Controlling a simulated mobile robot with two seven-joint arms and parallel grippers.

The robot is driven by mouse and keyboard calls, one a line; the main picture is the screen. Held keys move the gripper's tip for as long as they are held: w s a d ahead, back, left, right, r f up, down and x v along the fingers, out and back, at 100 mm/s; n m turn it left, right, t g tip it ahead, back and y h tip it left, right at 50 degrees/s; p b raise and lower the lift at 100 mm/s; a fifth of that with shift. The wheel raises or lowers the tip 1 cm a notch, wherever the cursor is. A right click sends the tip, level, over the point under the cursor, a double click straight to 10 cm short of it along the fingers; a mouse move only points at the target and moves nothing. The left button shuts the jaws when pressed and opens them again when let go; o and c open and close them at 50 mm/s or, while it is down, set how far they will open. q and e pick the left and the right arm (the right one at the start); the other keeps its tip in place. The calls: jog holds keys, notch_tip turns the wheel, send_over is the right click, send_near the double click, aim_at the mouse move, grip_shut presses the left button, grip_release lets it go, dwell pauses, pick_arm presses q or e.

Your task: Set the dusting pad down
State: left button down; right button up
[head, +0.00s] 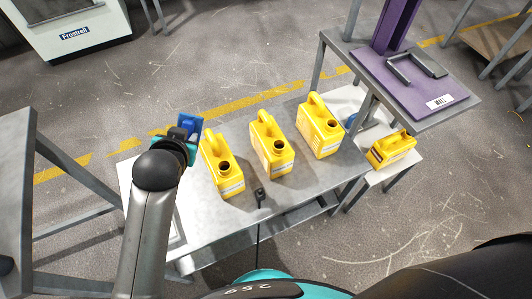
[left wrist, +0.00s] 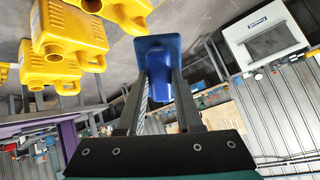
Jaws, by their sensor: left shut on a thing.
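The blue dusting pad (head: 190,124) is held in my left gripper (head: 183,140), above the left end of the metal table (head: 225,239). In the left wrist view the two fingers of the left gripper (left wrist: 165,82) close on the handle of the pad (left wrist: 150,46), whose flat face is beyond them. The pad appears raised and clear of the table. My left wrist partly hides it in the head view. My right gripper is not in view.
Three yellow jerry cans (head: 222,168), (head: 271,146), (head: 320,128) stand in a row on the table. Another yellow can (head: 391,149) is on a small side table. A small black object (head: 260,194) with a cable lies at the front. A purple stand (head: 415,85) is at right.

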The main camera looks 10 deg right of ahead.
pick_arm(q)
jog(key=s+d+f+g, duration=0.1)
jog(key=s+f+g, duration=0.2)
jog(key=f+g, duration=0.25)
jog(key=m+g+b, duration=0.2)
jog(key=g+b, duration=0.2)
jog(key=b, duration=0.2)
send_over(218, 217)
notch_tip(218, 217, down, 19)
jog(key=shift+r, duration=0.2)
notch_tip(218, 217, down, 3)
jog(key=shift+f+b, duration=0.2)
jog(key=shift+b, duration=0.5)
jog(key=shift+f, duration=0.35)
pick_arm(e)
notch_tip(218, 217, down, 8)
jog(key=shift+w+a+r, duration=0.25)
pick_arm(q)
jog(key=c, duration=0.6)
grip_release()
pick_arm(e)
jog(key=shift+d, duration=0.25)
